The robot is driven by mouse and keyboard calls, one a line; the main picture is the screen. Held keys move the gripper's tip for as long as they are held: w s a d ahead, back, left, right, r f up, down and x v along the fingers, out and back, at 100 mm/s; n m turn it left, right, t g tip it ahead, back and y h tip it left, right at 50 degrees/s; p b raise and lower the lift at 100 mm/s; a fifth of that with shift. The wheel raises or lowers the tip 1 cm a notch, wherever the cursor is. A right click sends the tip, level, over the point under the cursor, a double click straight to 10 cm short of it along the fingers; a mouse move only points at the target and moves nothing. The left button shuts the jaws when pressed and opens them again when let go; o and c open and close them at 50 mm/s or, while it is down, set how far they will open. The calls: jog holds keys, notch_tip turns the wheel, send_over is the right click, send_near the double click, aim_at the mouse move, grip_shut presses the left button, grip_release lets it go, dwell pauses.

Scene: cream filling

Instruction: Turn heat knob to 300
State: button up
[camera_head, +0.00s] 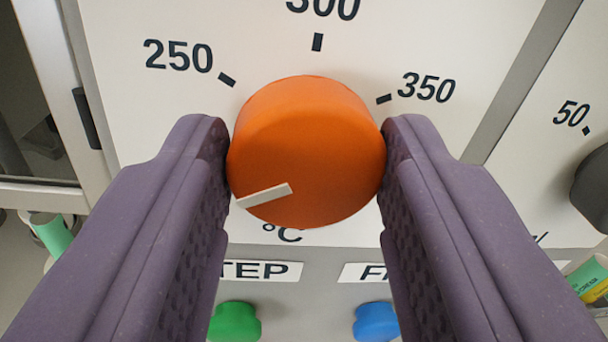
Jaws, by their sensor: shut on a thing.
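The orange heat knob (310,140) is in the middle of the view, on a white panel (260,30). Marks 250 (179,55), 300 (323,8) and 350 (427,87) lie around its upper side, and a °C sign shows partly below it. Its white pointer line (264,195) points to the lower left, away from these marks. My gripper (307,150) has its two purple fingers on the left and right sides of the knob, shut on it. The fingers hide parts of the panel on both sides.
A green button (235,322) and a blue button (376,322) sit below, under labels partly covered by my fingers. A dark knob (592,188) with a 50 mark is at the right edge. Green cylindrical things show at the lower left (52,233) and lower right (588,277).

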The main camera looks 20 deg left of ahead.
jog(key=shift+m, duration=0.3)
jog(key=m, duration=0.5)
jog(key=shift+r+p, duration=0.15)
jog(key=shift+p, duration=0.25)
jog(key=m+g+p, duration=0.1)
jog(key=m+p, duration=0.2)
jog(key=m, duration=0.2)
jog(key=shift+w+d+m, duration=0.1)
jog(key=shift+d+m, duration=0.05)
jog(key=shift+m, duration=0.15)
jog(key=m+p, duration=0.4)
jog(key=m, duration=0.2)
jog(key=shift+d+y+p, duration=0.1)
jog(key=shift+y+p, duration=0.2)
jog(key=shift+p, duration=0.1)
jog(key=m+p, duration=0.2)
jog(key=m, duration=0.1)
jog(key=shift+g+p, duration=0.3)
jog(key=shift+p, duration=0.05)
jog(key=shift+m+y+p, duration=0.3)
jog(key=shift+m+p, duration=0.45)
jog(key=shift+m, duration=0.35)
jog(key=shift+f, duration=0.2)
